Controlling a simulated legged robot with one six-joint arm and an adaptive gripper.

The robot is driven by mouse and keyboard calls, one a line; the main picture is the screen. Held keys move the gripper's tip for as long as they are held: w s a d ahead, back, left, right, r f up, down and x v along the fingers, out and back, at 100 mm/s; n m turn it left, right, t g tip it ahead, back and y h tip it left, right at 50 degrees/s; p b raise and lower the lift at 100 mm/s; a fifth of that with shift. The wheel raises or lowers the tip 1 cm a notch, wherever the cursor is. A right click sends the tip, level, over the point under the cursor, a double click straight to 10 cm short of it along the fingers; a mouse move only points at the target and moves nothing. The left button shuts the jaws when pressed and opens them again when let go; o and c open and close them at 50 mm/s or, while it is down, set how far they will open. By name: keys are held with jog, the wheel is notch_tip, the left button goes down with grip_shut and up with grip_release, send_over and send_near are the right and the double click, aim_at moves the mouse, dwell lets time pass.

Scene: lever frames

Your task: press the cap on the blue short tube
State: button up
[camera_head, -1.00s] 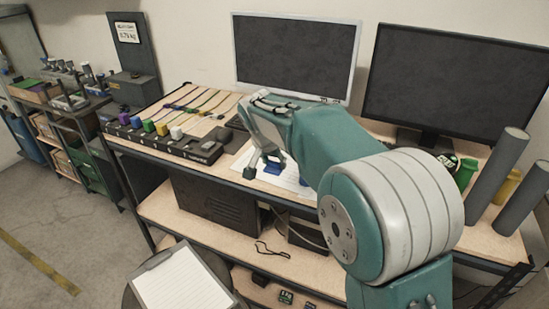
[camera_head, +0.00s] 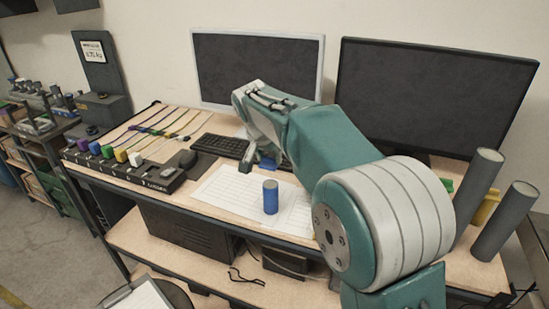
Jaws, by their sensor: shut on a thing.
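The blue short tube (camera_head: 270,201) stands upright on the white lined sheet, with a greyish top end. No cap is seen on it. My gripper (camera_head: 261,164) is beyond the tube and above the far part of the sheet, apart from the tube. It is shut on a small blue piece (camera_head: 267,163), which looks like the cap. The arm and fingers hide part of this piece.
A white lined sheet (camera_head: 225,195) lies on the workbench. Two monitors (camera_head: 255,68) stand behind. Grey cylinders (camera_head: 478,190) rise at right.

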aim_at(273, 165)
jog(key=shift+a+f, duration=0.85)
jog(key=shift+f, duration=0.05)
jog(key=shift+d+f, duration=0.1)
jog(key=shift+f, duration=0.25)
jog(key=d+f, duration=0.1)
jog(key=d, duration=0.1)
jog(key=shift+d+f, duration=0.4)
jog(key=shift+f, duration=0.3)
jog(key=shift+a+f, duration=0.15)
jog(key=shift+f, duration=0.1)
jog(key=shift+a+f, duration=0.2)
jog(key=shift+a, duration=0.3)
jog(key=shift+a+f, duration=0.15)
jog(key=shift+a, duration=0.35)
jog(key=shift+d+r, duration=0.1)
jog(key=shift+d, duration=0.75)
jog(key=shift+a, duration=0.85)
jog(key=shift+s+d, duration=0.1)
